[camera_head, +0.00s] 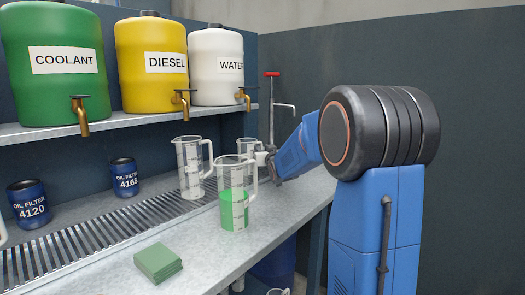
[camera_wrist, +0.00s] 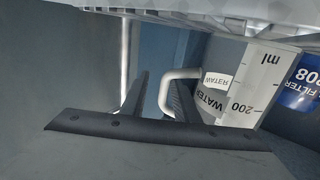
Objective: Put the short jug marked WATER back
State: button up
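The short clear jug marked WATER (camera_wrist: 252,85) fills the right of the wrist view, with a 200 ml scale on its wall. In the head view the short jug (camera_head: 246,146) stands at the far end of the bench, partly hidden behind a taller jug. My gripper (camera_wrist: 160,88) is open, with its two dark fingers apart. The jug's white handle (camera_wrist: 180,73) shows between them, its upright bar in the gap; I cannot tell whether a finger touches it. In the head view my gripper (camera_head: 268,160) is beside the jug's handle side, its fingers small and partly hidden.
A jug of green liquid (camera_head: 234,208) and a clear jug (camera_head: 190,165) stand close by on the bench. The white WATER tank (camera_head: 216,75) sits on the shelf above. A red-handled pump (camera_head: 272,100) is behind my gripper. Green cloths (camera_head: 158,262) lie in front.

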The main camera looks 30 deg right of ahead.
jog(key=shift+r, duration=0.15)
jog(key=v, duration=1.2)
dwell(0.5)
